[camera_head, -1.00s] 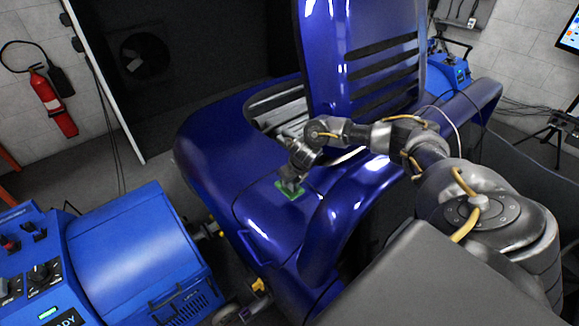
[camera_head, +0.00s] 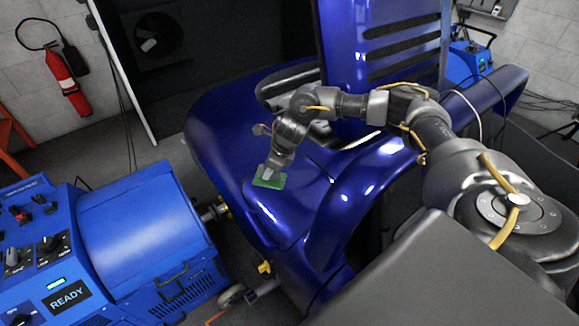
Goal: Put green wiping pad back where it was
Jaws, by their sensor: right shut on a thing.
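The green wiping pad (camera_head: 269,181) is at the top of the blue car's front fender, near the raised hood. My right gripper (camera_head: 272,172) reaches in from the right and is shut on the pad from above. The pad looks flat against or just above the blue paint; I cannot tell if it touches. The gripper hides part of the pad. My left gripper is not in view.
The blue car body (camera_head: 225,140) has its hood (camera_head: 385,50) raised behind my arm. A blue dynamometer unit (camera_head: 140,230) with a READY label stands at the lower left. A red fire extinguisher (camera_head: 68,85) hangs on the left wall.

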